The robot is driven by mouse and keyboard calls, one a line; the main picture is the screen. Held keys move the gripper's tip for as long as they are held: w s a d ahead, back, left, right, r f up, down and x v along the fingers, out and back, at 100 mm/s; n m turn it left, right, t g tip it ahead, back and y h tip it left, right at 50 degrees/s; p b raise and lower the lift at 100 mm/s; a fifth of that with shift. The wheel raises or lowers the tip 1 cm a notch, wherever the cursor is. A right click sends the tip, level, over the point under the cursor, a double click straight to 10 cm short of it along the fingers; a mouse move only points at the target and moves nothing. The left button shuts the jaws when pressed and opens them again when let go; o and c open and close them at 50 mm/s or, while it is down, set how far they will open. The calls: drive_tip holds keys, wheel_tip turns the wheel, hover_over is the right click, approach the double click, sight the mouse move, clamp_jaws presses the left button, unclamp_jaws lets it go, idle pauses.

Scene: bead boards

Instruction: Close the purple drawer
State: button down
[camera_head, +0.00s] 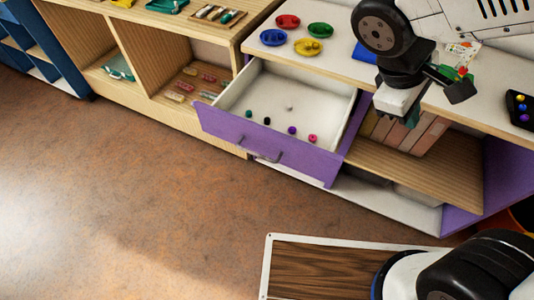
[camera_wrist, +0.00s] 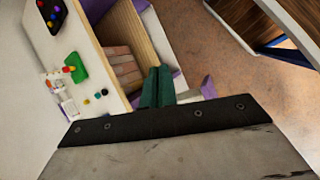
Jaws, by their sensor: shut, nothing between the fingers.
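The purple drawer (camera_head: 222,127) stands pulled out of the cabinet in the head view, its white inside open to view. A grey handle (camera_head: 262,153) is on its front. Several small coloured beads lie on the drawer floor. My gripper (camera_head: 411,116) is to the right of the drawer, near the countertop's front edge, apart from the handle. Its green fingers show together and empty in the wrist view (camera_wrist: 157,88). A small purple piece (camera_wrist: 208,88) shows beside the fingers there; I cannot tell whether it is part of the drawer.
The white countertop (camera_head: 345,62) holds red, green, blue and yellow dishes (camera_head: 308,46). A black bead tray (camera_head: 520,108) lies at the right. Brown blocks (camera_head: 402,133) stand on the shelf right of the drawer. The brown floor (camera_head: 140,190) before the drawer is clear.

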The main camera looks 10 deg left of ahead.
drive_tip(key=w+a+f+n+t+h, duration=0.2)
drive_tip(key=w+a+f+n, duration=0.15)
drive_tip(key=a+n, duration=0.3)
drive_tip(key=n+t+y, duration=0.4)
drive_tip(key=n+t, duration=0.4)
drive_tip(key=n, duration=0.7)
approach(274, 150)
drive_tip(key=x, duration=0.6)
drive_tip(key=shift+w+d, duration=0.1)
